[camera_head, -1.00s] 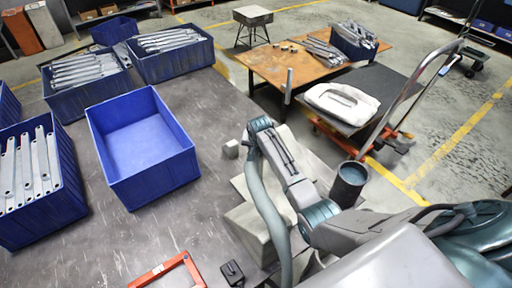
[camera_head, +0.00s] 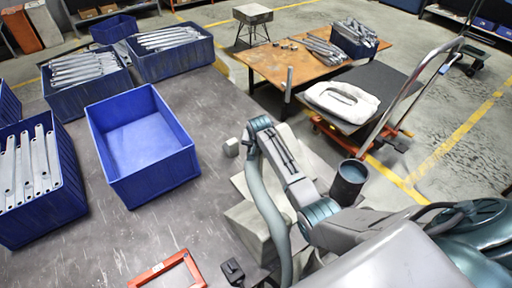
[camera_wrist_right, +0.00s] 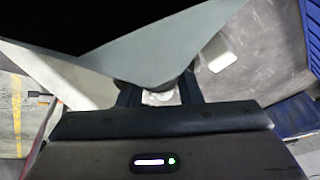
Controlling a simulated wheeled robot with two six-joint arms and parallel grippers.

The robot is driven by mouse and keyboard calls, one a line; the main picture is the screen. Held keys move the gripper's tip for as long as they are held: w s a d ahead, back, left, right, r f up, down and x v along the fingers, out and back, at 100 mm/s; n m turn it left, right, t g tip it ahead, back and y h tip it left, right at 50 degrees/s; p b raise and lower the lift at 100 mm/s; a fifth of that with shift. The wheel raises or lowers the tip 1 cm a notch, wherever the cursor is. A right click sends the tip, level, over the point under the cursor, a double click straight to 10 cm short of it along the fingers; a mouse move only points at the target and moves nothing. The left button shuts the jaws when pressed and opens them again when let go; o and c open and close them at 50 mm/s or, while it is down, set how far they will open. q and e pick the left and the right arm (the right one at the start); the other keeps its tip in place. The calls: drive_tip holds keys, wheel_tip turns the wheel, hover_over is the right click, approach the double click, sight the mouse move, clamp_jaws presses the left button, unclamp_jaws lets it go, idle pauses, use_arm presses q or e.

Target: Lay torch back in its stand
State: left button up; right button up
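My right arm comes in from the lower right of the head view and bends down over the table's right side. In the right wrist view my right gripper (camera_wrist_right: 160,92) has two dark fingers standing apart. A large pale grey-green shape (camera_wrist_right: 150,65), black above, fills the top of that view and covers the fingertips, so I cannot tell whether they grip anything. A small black object (camera_head: 232,270) shows at the bottom of the head view; I cannot tell whether it belongs to the gripper. I cannot pick out the torch or its stand for certain. My left gripper is out of view.
An empty blue bin (camera_head: 178,173) stands on the grey table, with bracket-filled bins (camera_head: 50,215) around it. An orange-red frame (camera_head: 150,275) lies at the front. Pale blocks (camera_head: 240,215) sit under my arm. A trolley with a dark cup (camera_head: 349,185) nearby stands at right.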

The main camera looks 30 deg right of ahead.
drive_tip(key=o, duration=0.4)
drive_tip(key=shift+s, duration=0.1)
drive_tip(key=b+v, duration=0.2)
drive_tip(key=v, duration=0.9)
idle(0.3)
